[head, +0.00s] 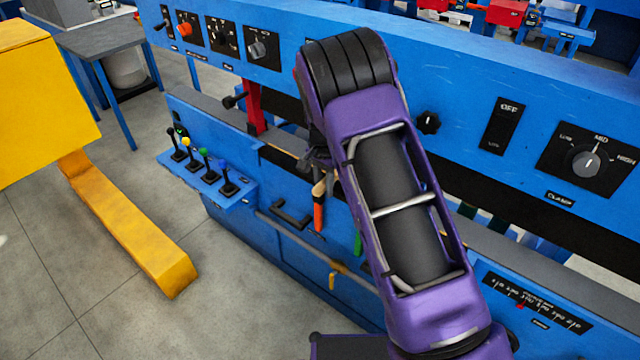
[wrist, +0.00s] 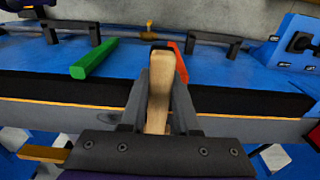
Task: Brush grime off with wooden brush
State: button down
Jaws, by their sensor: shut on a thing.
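My gripper (wrist: 159,92) is shut on a light wooden piece, which looks like the handle of the wooden brush (wrist: 158,78). The piece stands between the two dark fingers in the wrist view, with a dark end at its top. No bristles can be made out. In the head view my purple arm covers most of the gripper, and a wooden tip (head: 319,188) shows just beside the arm above an orange handle. I cannot make out any sure grime; a small brownish spot (head: 338,266) shows on the lower rail.
A green bar (wrist: 95,58) and an orange-red bar (wrist: 179,62) lie near the held piece. Black handles (head: 291,214) stick out from the blue panel. A lever shelf (head: 207,181) is left of the arm.

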jog(key=shift+d, duration=0.1)
jog(key=shift+s+d+f, duration=0.2)
jog(key=shift+s+d, duration=1.25)
jog(key=shift+d, duration=0.2)
jog(key=shift+s+d+b, duration=0.15)
jog(key=shift+s+d, duration=0.55)
jog(key=shift+d, duration=0.15)
jog(key=shift+s+d+b, duration=0.15)
jog(key=shift+s+d, duration=0.5)
jog(key=shift+d, duration=0.2)
jog(key=shift+s+d+r, duration=0.1)
jog(key=shift+s+d, duration=0.5)
jog(key=shift+d, duration=0.25)
jog(key=shift+s+d+r, duration=0.1)
jog(key=shift+s+d, duration=0.5)
jog(key=shift+d, duration=0.25)
jog(key=shift+d, duration=0.1)
